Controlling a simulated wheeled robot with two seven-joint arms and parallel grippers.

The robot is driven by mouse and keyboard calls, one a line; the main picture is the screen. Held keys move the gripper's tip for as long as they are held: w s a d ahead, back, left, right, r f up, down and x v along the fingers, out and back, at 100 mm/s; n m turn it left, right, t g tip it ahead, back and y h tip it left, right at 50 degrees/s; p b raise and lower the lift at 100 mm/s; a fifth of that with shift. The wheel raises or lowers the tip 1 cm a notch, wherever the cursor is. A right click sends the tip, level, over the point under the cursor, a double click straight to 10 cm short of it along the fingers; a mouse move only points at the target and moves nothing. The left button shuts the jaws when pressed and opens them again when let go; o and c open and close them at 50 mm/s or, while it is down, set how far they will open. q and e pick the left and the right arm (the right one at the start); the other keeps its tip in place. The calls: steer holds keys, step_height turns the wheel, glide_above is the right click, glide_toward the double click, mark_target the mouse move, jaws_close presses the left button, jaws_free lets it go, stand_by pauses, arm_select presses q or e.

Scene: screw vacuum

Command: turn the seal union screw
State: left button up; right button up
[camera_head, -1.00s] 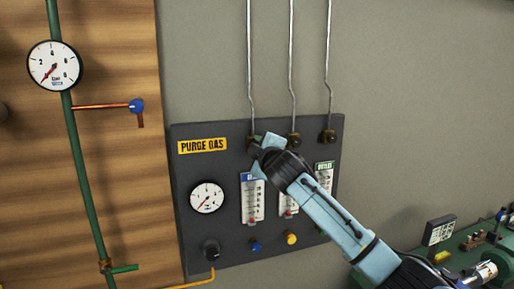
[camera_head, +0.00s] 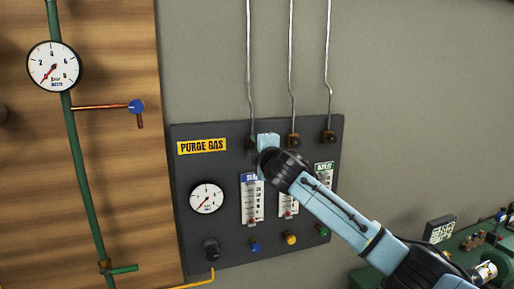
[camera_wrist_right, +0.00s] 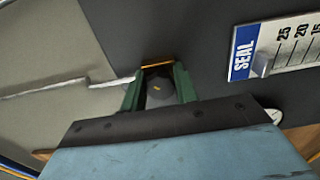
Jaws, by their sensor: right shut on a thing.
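The seal union screw (camera_wrist_right: 158,92) is a dark, rounded nut with a brass-coloured edge behind it. It sits at the foot of the leftmost thin pipe, above the flow meter labelled SEAL (camera_head: 252,198). My right gripper (camera_wrist_right: 158,88) has its two green fingers on either side of the screw and is shut on it. In the head view my right gripper (camera_head: 257,143) is at the panel's upper edge and hides most of the screw. My left gripper is not in view.
The dark PURGE GAS panel (camera_head: 225,165) carries a round gauge (camera_head: 206,197), other flow meters and coloured knobs. Two similar unions (camera_head: 294,139) and (camera_head: 328,137) stand to the right. The grey wall above is clear except for thin pipes. A green bench (camera_head: 462,255) stands at lower right.

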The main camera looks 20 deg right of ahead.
steer(key=shift+r, duration=0.4)
steer(key=o, duration=1)
steer(key=shift+w+f, duration=0.25)
steer(key=shift+f, duration=0.05)
steer(key=shift+s, duration=0.1)
steer(key=s+b, duration=0.1)
steer(key=s, duration=0.3)
steer(key=s+b, duration=0.1)
steer(key=s, duration=0.4)
steer(key=s+b, duration=0.1)
steer(key=s, duration=0.3)
steer(key=shift+s+d+b, duration=0.2)
steer(key=shift+d+b, duration=0.05)
steer(key=shift+b, duration=0.05)
